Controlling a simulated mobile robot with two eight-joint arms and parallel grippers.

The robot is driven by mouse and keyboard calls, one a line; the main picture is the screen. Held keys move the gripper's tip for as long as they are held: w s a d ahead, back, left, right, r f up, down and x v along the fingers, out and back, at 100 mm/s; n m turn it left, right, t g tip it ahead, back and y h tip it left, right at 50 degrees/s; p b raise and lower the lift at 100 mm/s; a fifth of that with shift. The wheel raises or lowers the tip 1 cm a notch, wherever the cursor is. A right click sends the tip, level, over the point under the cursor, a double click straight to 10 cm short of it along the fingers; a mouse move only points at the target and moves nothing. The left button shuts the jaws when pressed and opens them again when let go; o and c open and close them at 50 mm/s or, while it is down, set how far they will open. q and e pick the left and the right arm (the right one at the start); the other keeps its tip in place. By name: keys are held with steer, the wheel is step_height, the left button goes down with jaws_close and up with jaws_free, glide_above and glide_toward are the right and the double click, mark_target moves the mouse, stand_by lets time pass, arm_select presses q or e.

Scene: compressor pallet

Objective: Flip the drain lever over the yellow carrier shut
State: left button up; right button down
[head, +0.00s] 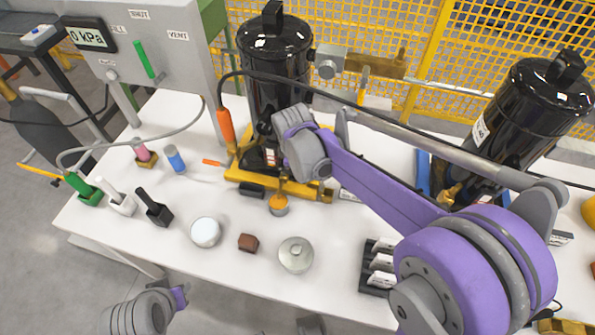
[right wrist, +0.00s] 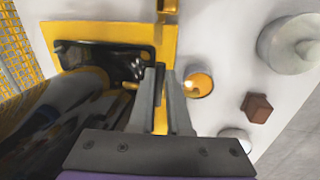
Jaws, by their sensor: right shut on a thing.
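The yellow carrier (head: 258,181) stands on the white table under the left black tank (head: 272,75). It also shows in the right wrist view (right wrist: 90,33). My right gripper (right wrist: 162,75) is over the carrier's edge, its two fingers close together. It is shut on what seems to be the drain lever, mostly hidden by the fingers. A small yellow piece (right wrist: 130,86) sticks out beside the left finger and may be part of the lever. In the head view my right wrist hides the fingertips. Only part of my left arm shows at the bottom left, without its fingers.
An orange-topped fitting (head: 278,203) stands just in front of the carrier. A brown block (head: 248,242), a silver disc (head: 296,254) and a white round piece (head: 205,232) lie nearer. The gauge panel (head: 150,50) is at the left. A second black tank (head: 520,115) is at the right.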

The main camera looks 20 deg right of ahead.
steer(key=shift+w+d+n, duration=0.15)
steer(key=shift+n, duration=0.25)
steer(key=c, duration=0.9)
jaws_free()
steer(key=shift+o, duration=0.2)
step_height(320, 180, up, 11)
steer(key=s+a+p, duration=0.1)
steer(key=shift+s+f, duration=0.2)
steer(key=shift+s, duration=0.2)
steer(key=shift+s+a, duration=0.1)
steer(key=s+f+m+t+p, duration=0.1)
steer(key=s+f+m+p, duration=0.1)
steer(key=s+m, duration=0.3)
steer(key=s+d+f+m+t+y+p, duration=0.1)
steer(key=s+m, duration=0.5)
steer(key=s, duration=0.7)
steer(key=shift+d+f+t+p, duration=0.25)
steer(key=shift+f+t+p, duration=0.15)
steer(key=shift+t+p, duration=0.35)
